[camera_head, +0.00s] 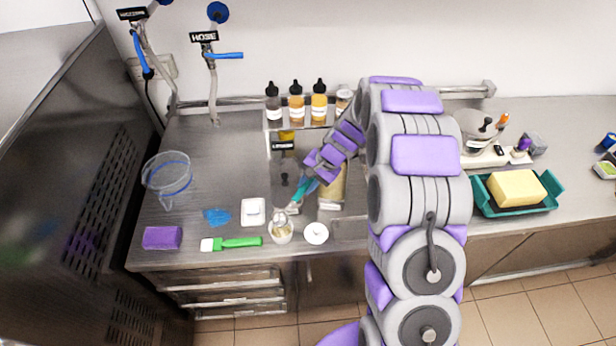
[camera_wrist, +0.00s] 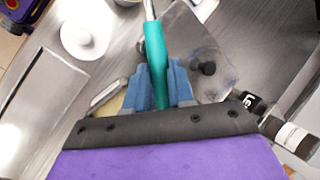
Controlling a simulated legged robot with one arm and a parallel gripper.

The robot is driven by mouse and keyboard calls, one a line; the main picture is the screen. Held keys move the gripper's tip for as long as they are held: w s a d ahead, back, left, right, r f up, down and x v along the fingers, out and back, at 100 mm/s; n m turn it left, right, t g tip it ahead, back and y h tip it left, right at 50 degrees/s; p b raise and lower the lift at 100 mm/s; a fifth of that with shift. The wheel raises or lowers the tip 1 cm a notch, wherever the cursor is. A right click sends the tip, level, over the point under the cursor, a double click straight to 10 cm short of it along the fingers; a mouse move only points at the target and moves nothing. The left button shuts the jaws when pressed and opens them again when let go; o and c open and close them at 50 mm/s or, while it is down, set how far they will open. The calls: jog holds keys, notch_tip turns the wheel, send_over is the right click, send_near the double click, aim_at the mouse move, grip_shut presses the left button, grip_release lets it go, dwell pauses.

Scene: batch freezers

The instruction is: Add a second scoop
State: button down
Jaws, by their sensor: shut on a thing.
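My gripper (camera_wrist: 158,78) is shut on the teal handle of a scoop (camera_wrist: 154,38), with its blue fingers on either side of the handle. In the head view my gripper (camera_head: 307,184) is low over the counter. The scoop's teal handle (camera_head: 298,191) slants down to the left, and its metal end is near a small cup (camera_head: 281,232) with pale contents. I cannot tell whether it touches the cup. A cream-coloured container (camera_head: 334,188) stands right of my gripper, partly hidden by my arm. A white round lid-like piece (camera_head: 316,233) lies right of the cup; a white round piece shows in the wrist view (camera_wrist: 84,32).
A grey labelled hopper (camera_head: 284,176) stands behind the cup. A white square dish (camera_head: 253,212), a green-handled brush (camera_head: 236,243), a purple sponge (camera_head: 162,238) and a clear bucket (camera_head: 166,176) are to the left. Several bottles (camera_head: 296,104) stand behind. The front counter edge is close to the cup.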

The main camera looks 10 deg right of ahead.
jog(key=shift+w+a+r+g+h+p, duration=0.25)
jog(key=shift+g+h+p, duration=0.5)
jog(key=shift+p, duration=2.8)
jog(key=shift+w+a+r+h+p, duration=0.15)
jog(key=shift+h+p, duration=0.2)
jog(key=shift+p, duration=0.55)
jog(key=shift+a+g+h+p, duration=0.15)
jog(key=shift+g+h+p, duration=0.3)
jog(key=shift+p, duration=0.65)
jog(key=shift+w+a+f+m+h, duration=0.1)
jog(key=shift+a+f+m+h, duration=0.1)
jog(key=shift+m+h, duration=0.15)
jog(key=shift+s+v, duration=0.2)
jog(key=shift+v, duration=1)
jog(key=shift+a+r, duration=0.1)
